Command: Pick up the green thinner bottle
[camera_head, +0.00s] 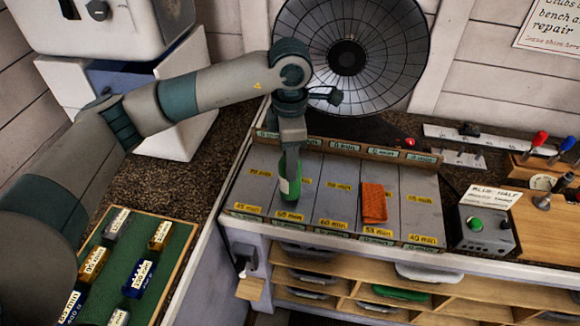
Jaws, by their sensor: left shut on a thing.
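The green thinner bottle (290,183) shows in the head view, over the grey labelled lanes of the bench top. A light label is on its side. My left gripper (291,158) comes down from above and is shut on the bottle, hiding its upper part. The bottle looks roughly upright. I cannot tell whether its base touches the bench. My right gripper is not in view.
An orange cloth-like item (374,203) lies on the lanes to the right. A control box (487,226) and screwdrivers are at right.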

